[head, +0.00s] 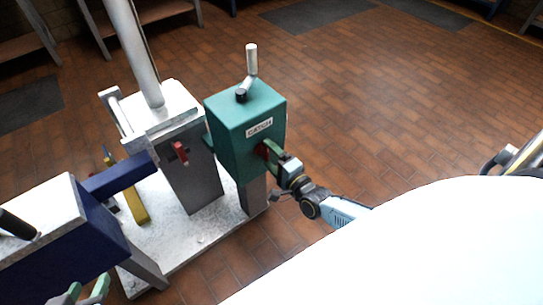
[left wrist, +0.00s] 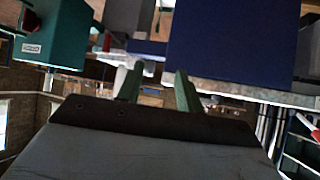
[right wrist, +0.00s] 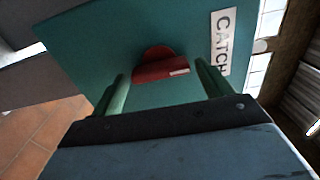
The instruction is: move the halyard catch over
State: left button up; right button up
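The teal box labelled CATCH (head: 245,120) stands on the white base plate, with a small red lever (right wrist: 160,65) on its front face. That lever is mostly hidden by my gripper in the head view. My right gripper (right wrist: 163,85) is open, with one green finger to each side of the lever and a visible gap to both. In the head view my right gripper (head: 268,152) is close against the box's front. My left gripper (head: 83,293) is open and empty at the bottom left, near the navy box (head: 100,235); its fingers also show apart in the left wrist view (left wrist: 158,85).
A grey post with a second red lever (head: 180,152) and a tall pale mast (head: 135,50) stand left of the teal box. A crank handle (head: 250,65) rises from the teal box's top. Brick floor lies open to the right.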

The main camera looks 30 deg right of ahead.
jog(key=shift+o, duration=0.7)
jog(key=shift+s, duration=0.1)
pick_arm(q)
jog(key=s+a+f+g+y+p, duration=0.2)
jog(key=s+a+f+g+p, duration=0.1)
jog(key=s+f+g, duration=0.4)
jog(key=shift+s+a+f+n, duration=0.25)
jog(key=shift+s+a+n, duration=0.05)
jog(key=shift+s+a, duration=0.55)
pick_arm(e)
jog(key=s+d, duration=0.1)
jog(key=s, duration=1.2)
